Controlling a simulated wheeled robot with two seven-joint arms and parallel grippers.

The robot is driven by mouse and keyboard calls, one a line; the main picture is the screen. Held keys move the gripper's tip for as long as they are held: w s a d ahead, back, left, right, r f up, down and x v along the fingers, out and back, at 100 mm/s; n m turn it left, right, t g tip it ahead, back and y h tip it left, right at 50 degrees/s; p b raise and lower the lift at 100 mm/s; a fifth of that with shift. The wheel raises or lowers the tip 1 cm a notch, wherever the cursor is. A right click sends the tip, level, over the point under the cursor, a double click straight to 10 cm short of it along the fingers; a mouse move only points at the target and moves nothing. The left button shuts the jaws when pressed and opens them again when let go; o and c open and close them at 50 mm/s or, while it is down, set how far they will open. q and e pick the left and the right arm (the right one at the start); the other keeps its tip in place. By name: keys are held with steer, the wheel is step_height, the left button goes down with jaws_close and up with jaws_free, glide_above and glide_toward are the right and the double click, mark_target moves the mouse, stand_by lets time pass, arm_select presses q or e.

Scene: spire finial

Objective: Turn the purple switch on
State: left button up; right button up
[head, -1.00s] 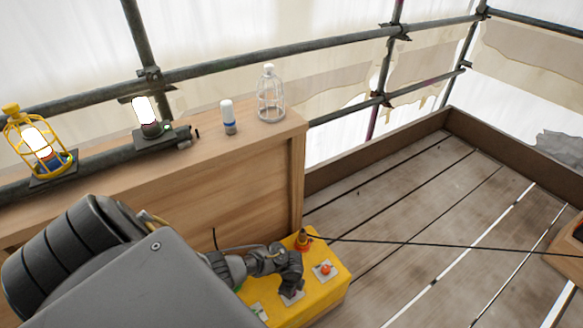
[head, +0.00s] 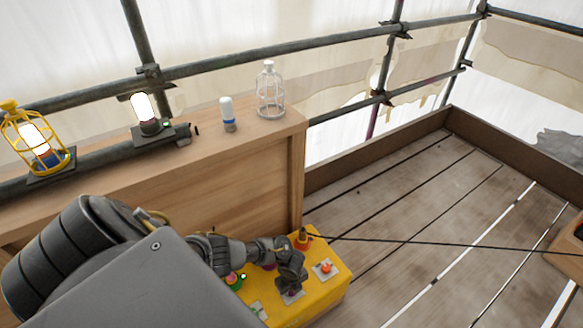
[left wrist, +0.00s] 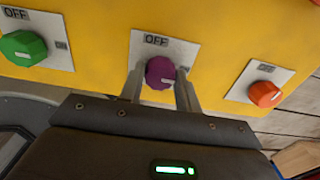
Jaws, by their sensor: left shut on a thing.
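The knob's pale mark points to the right, not up at the OFF label. In the head view the gripper (head: 291,288) is over the box and mostly hides the knob. My right gripper is not in view.
A green knob (left wrist: 23,48) and an orange knob (left wrist: 265,94) flank the purple one on their own plates. A dark cable (head: 430,243) runs right from the box.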

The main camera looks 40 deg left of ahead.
arm_select(q)
steer(key=shift+s+d, duration=0.1)
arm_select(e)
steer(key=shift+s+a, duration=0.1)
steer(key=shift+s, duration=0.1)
arm_select(q)
steer(key=o, duration=1)
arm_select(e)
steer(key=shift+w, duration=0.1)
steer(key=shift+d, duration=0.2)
arm_select(q)
steer(key=shift+r, duration=0.4)
steer(key=shift+r+p, duration=2.4)
steer(key=shift+r, duration=2.6)
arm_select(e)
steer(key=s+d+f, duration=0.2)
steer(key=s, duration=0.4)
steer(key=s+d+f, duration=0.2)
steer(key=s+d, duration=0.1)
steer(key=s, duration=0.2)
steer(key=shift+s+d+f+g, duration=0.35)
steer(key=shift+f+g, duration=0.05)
